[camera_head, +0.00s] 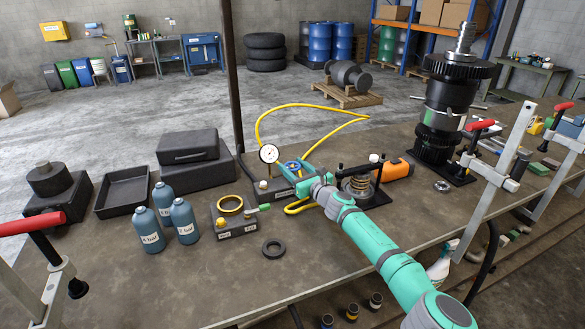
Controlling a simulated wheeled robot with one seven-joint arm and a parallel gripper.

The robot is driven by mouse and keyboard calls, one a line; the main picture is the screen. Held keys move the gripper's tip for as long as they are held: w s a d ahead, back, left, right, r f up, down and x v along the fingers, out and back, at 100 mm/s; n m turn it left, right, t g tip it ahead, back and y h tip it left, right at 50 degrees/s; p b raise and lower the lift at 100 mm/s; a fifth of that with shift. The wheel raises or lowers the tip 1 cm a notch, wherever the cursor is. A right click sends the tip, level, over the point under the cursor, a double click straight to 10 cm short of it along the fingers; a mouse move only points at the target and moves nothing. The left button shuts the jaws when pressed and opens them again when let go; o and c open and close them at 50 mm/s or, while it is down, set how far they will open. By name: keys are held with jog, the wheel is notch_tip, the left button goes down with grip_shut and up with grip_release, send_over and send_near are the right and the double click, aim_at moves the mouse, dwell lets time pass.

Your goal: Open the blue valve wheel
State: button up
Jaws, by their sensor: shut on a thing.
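The blue valve wheel (291,164) is small in the head view, on the grey block beside the round white gauge (269,153). Part of its rim shows past the end of my arm. My gripper (297,170) reaches in from the lower right and is at the wheel, shut on it. The fingers are too small and too covered by the teal arm to see their exact hold. A yellow hose (318,106) loops up from behind the gauge and wheel.
A spring fixture (358,185) with an orange case (397,168) stands just right of my gripper. Blue bottles (184,221) and a block with a brass ring (231,205) stand to the left. A tall black transmission assembly (446,105) stands at right. The front tabletop is mostly clear.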

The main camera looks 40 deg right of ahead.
dwell(0.3)
jog(key=o, duration=1.1)
jog(key=shift+c, duration=0.2)
jog(key=shift+w, duration=0.15)
jog(key=shift+s+a, duration=0.25)
jog(key=shift+s, duration=0.15)
jog(key=s, duration=1)
jog(key=shift+a, duration=0.15)
